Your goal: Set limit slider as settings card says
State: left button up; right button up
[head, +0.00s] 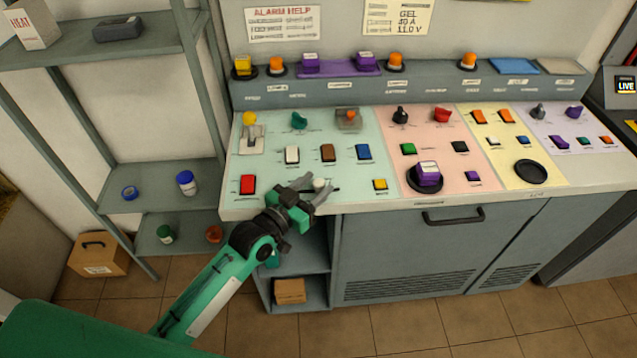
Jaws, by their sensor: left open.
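The settings card (398,17) is on the wall at the top and reads GEL, 40 A, 110 V. My left gripper (322,188) is open over the front of the pale green panel. A small whitish knob (319,184) shows between its fingertips. It may be the limit slider's knob, but the labels are too small to read. I cannot tell whether the fingers touch it, and the gripper hides much of the area around it. My right gripper is out of view.
The control desk (390,203) carries a red button (248,185) left of the gripper and a yellow button (380,184) to its right. A lever with a yellow knob (250,118) and an orange-knobbed control (349,115) stand farther back. A grey shelf (140,200) stands left.

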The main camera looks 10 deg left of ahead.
pick_arm(q)
jog(key=b+v, duration=0.2)
jog(key=v, duration=1)
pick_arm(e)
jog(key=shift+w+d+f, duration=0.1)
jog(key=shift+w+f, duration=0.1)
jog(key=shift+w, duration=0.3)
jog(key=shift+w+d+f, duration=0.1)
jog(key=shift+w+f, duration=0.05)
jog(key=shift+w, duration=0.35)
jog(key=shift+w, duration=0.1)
